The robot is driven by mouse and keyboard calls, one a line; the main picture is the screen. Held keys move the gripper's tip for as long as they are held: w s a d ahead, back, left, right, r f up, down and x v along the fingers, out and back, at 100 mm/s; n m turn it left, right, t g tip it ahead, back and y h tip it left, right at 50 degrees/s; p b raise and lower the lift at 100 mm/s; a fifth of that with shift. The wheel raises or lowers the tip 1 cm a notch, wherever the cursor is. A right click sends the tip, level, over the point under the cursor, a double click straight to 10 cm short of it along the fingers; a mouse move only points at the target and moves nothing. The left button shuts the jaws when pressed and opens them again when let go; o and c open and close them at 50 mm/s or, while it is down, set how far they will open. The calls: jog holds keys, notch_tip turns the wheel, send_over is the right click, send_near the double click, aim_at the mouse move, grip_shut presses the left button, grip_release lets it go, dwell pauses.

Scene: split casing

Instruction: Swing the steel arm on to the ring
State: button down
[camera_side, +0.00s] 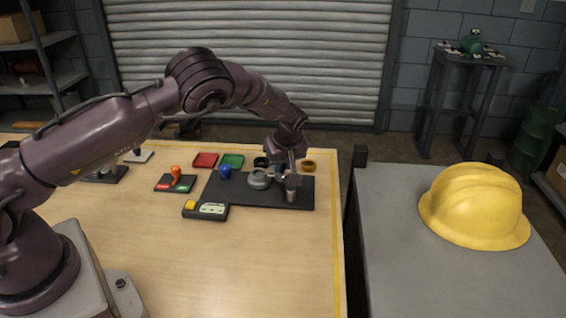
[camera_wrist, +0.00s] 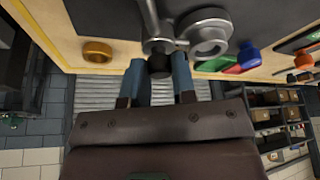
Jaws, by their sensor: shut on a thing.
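The grey ring (camera_side: 258,180) sits on a dark base plate (camera_side: 228,194) on the workbench; it also shows in the wrist view (camera_wrist: 205,33). The steel arm (camera_wrist: 151,17) is a bright bar running down from the top edge of the wrist view. Its near end lies beside the ring; I cannot tell whether they touch. My gripper (camera_wrist: 160,67) has its blue fingers closed around a dark knob (camera_wrist: 159,66) at that end. In the side view my gripper (camera_side: 283,171) partly hides this area, next to an upright steel post (camera_side: 291,190).
A blue knob (camera_side: 225,172) stands left of the ring. An orange ring (camera_side: 308,166) lies at the plate's back right. Red (camera_side: 205,160) and green (camera_side: 232,161) pads lie behind. A yellow-buttoned box (camera_side: 206,210) is in front. The bench front is clear.

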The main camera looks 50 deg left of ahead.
dwell(0.3)
jog(key=c, duration=0.9)
grip_release()
jog(key=shift+r, duration=0.1)
jog(key=v, duration=1.3)
jog(key=shift+a, duration=0.1)
